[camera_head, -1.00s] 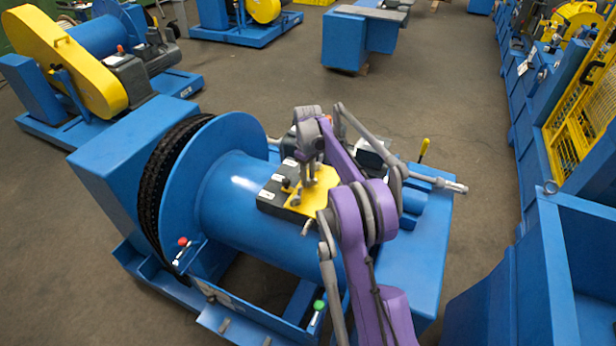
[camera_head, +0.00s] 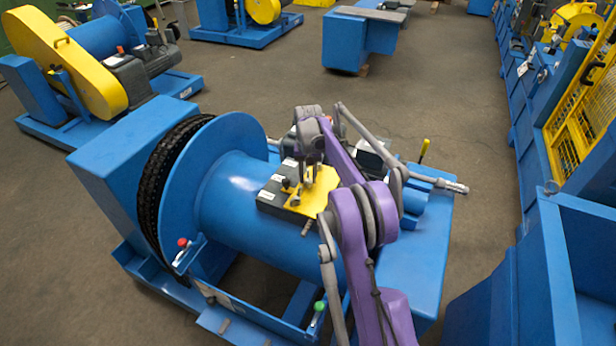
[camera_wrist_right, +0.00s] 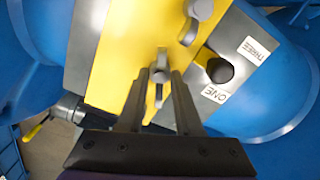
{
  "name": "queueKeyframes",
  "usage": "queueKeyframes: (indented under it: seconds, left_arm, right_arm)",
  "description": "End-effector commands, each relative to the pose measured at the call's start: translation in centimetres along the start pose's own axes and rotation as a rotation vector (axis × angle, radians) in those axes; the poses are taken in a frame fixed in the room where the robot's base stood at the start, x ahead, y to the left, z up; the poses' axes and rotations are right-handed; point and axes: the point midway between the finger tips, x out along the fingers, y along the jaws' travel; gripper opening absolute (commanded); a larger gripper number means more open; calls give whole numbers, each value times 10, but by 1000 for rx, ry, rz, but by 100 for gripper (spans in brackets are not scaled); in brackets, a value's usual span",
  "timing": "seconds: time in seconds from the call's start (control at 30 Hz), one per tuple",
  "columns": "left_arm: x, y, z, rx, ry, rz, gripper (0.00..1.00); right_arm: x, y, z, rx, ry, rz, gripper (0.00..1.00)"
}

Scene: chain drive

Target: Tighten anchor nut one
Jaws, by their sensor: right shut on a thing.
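A grey wing nut (camera_wrist_right: 159,88) stands on a yellow plate (camera_wrist_right: 112,62), near the white label ONE (camera_wrist_right: 214,93). My right gripper (camera_wrist_right: 161,72) is shut on this nut, with its two dark fingers on either side. In the head view the right gripper (camera_head: 308,182) is over the yellow plate (camera_head: 325,190) on top of the blue drum. A second grey wing nut (camera_wrist_right: 196,14) stands farther along the plate in the wrist view. My left gripper is not in view.
A black knob (camera_wrist_right: 218,70) lies close to the right finger, near the label THREE (camera_wrist_right: 257,49). The blue drum (camera_head: 235,190) has a wide flange and a dark chain (camera_head: 155,180) at left. A yellow-handled lever (camera_head: 423,148) stands at right.

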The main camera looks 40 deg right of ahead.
Motion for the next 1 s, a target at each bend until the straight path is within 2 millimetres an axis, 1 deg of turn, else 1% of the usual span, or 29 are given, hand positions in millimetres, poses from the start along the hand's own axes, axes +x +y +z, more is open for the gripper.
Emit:
queueKeyframes:
  seconds: [1.0]
  left_arm:
    - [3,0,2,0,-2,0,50]
  right_arm:
    - [-1,0,-1,964,2,-2,0]
